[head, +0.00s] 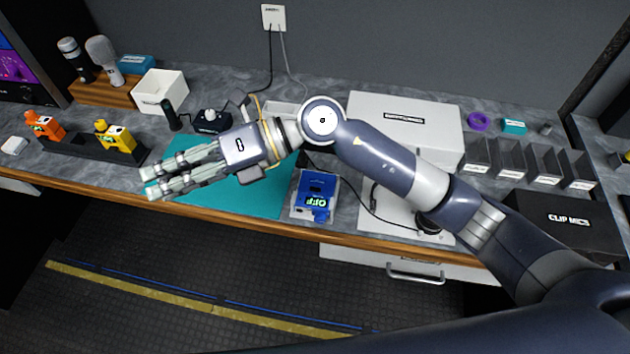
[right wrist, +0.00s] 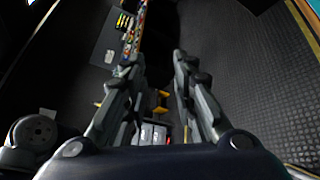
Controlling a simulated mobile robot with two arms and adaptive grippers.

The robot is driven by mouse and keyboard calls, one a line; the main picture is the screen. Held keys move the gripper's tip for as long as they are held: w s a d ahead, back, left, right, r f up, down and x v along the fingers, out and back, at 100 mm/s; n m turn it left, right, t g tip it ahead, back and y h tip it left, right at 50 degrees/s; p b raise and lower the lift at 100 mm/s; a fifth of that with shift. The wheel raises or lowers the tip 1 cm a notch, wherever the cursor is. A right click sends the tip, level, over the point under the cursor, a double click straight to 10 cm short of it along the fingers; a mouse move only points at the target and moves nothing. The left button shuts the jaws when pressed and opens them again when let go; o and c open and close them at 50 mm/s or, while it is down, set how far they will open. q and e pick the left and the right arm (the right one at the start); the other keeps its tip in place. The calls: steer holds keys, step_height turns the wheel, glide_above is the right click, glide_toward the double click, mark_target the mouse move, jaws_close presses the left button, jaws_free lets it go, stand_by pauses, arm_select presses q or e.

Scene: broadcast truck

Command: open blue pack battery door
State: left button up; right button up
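The blue pack (head: 319,184) sits in a light tray on the counter, just right of the teal mat (head: 255,199), with a lit display reading OFF at its front. Its battery door cannot be made out at this size. My right gripper (head: 151,182) is over the left part of the teal mat, well to the left of the blue pack, pointing left. Its fingers (right wrist: 155,58) are apart with nothing between them in the right wrist view. The blue pack does not show in the right wrist view. My left gripper is not in view.
An orange pack (head: 44,126) and a yellow pack (head: 117,138) stand in a black rack at left. A white bin (head: 160,92) and two microphones are behind. A white case (head: 405,121), a black clip mics box (head: 566,222) and several small bins are at right.

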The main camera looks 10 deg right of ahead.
steer(key=w+d+f+n+h, duration=0.2)
steer(key=w+d+f+h, duration=0.1)
steer(key=d+f+h, duration=0.4)
steer(key=t+h, duration=0.3)
steer(key=h, duration=0.6)
glide_above(315, 188)
step_height(315, 188, down, 4)
steer(key=shift+m, duration=0.4)
step_height(315, 188, down, 10)
steer(key=p, duration=0.3)
steer(key=shift+r, duration=0.2)
steer(key=shift+f+p, duration=0.3)
steer(key=shift+f, duration=0.4)
jaws_close()
